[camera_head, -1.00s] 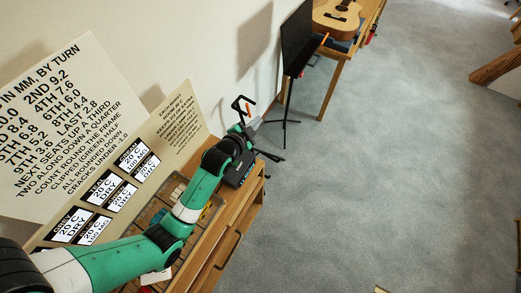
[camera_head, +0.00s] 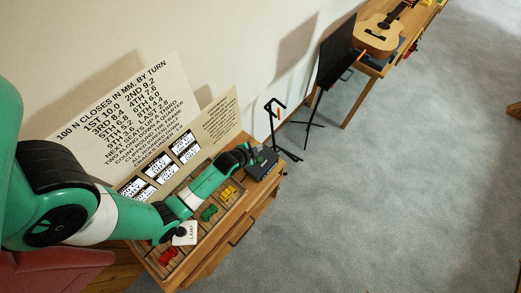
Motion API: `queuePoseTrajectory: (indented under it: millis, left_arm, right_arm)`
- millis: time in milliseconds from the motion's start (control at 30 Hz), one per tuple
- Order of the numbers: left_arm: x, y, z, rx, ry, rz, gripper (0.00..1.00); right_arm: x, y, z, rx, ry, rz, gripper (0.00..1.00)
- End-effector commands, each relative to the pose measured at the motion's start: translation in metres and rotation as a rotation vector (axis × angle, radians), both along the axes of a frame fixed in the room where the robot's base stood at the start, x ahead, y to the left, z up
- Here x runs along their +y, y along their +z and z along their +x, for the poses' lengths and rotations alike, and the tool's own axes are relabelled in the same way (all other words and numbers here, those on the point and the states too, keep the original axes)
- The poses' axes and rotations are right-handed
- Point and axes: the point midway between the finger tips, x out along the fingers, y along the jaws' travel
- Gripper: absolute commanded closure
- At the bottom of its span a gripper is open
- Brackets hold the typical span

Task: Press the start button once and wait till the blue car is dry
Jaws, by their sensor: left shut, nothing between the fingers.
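My left arm reaches from the left over the wooden workbench (camera_head: 232,229). Its black wrist ends at the bench's far end, where my left gripper (camera_head: 251,150) is shut and empty beside a dark grey box (camera_head: 263,164). The fingertips are small, and I cannot tell whether they touch the box. No start button can be made out. A red car (camera_head: 168,256), a green car (camera_head: 209,213) and a yellow car (camera_head: 229,192) sit in the bench's compartments. I cannot pick out the blue car; my arm covers part of the bench. My right gripper is not in view.
Black and white label cards (camera_head: 158,172) stand behind the bench, before a large text board (camera_head: 125,125) and a smaller one (camera_head: 217,119). A white card marked LAMP (camera_head: 186,234) lies near the red car. Black stands (camera_head: 283,130) and a guitar table are beyond. Grey carpet lies right.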

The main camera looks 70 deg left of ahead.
Motion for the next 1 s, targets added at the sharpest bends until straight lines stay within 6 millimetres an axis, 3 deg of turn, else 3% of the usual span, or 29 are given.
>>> queuePoseTrajectory:
  millis: [600,1000]
  left_arm:
    - [0.000,-0.078,0.000,0.000,0.000,0.000,1.00]
    - [0.000,-0.086,0.000,-0.001,-0.001,0.000,1.00]
  right_arm:
    - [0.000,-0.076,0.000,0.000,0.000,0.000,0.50]
    - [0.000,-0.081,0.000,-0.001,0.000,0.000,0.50]
